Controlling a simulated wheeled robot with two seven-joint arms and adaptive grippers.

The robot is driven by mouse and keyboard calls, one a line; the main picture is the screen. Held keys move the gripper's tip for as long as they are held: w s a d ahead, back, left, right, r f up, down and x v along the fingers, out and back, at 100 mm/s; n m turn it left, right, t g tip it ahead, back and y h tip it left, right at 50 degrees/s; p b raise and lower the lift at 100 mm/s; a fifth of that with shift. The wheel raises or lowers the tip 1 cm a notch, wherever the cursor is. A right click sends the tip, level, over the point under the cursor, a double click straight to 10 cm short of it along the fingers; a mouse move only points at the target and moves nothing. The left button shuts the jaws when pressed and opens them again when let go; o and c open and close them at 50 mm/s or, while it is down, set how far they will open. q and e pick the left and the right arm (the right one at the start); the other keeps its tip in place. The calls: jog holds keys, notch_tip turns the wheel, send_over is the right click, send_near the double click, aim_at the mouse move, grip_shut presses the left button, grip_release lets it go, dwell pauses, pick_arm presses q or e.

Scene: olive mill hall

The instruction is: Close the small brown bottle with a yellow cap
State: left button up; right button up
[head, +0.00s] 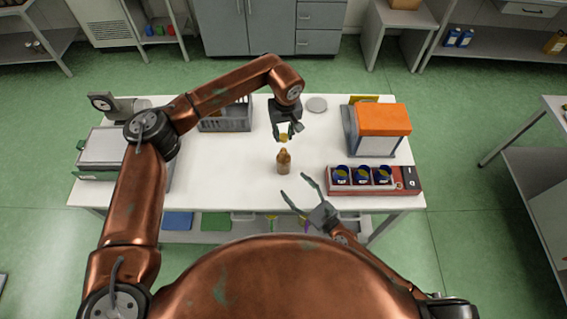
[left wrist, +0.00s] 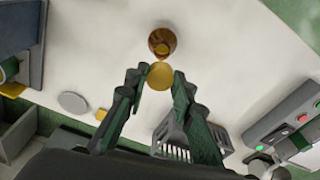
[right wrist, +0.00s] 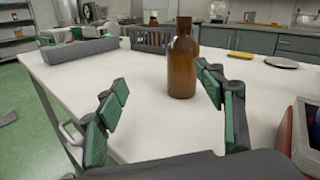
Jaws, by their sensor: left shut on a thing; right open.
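The small brown bottle (head: 283,164) stands upright near the middle of the white table, and its open neck shows from above in the left wrist view (left wrist: 162,42). My left gripper (head: 287,132) is shut on the yellow cap (left wrist: 160,76). It holds the cap just behind the bottle's neck in the head view, apart from it. My right gripper (head: 297,191) is open and empty in front of the bottle. In the right wrist view the bottle (right wrist: 183,65) stands ahead of the open fingers, nearer the right-hand finger.
A grey crate (head: 228,125) stands behind to the left. An orange-topped box (head: 382,119) and a red tray (head: 375,190) holding blue round things are on the right. A grey disc (head: 316,104) lies at the back. The table is clear around the bottle.

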jog(key=m, duration=0.1)
jog(key=w+d+f+m+h, duration=0.1)
jog(key=d+m+t, duration=0.1)
jog(key=m, duration=0.1)
jog(key=shift+w+d+f+h, duration=0.25)
jog(key=shift+w+f+h, duration=0.05)
jog(key=shift+f, duration=0.05)
jog(key=shift+a, duration=0.1)
jog(key=x, duration=1.2)
jog(key=shift+r, duration=0.1)
grip_shut()
pick_arm(q)
send_over(283, 149)
jog(key=shift+s+d+f, duration=0.1)
jog(key=shift+s+f, duration=0.1)
jog(key=shift+f, duration=1.05)
jog(key=shift+s+d+f, duration=0.1)
jog(key=shift+s+f, duration=0.1)
jog(key=shift+f, duration=1)
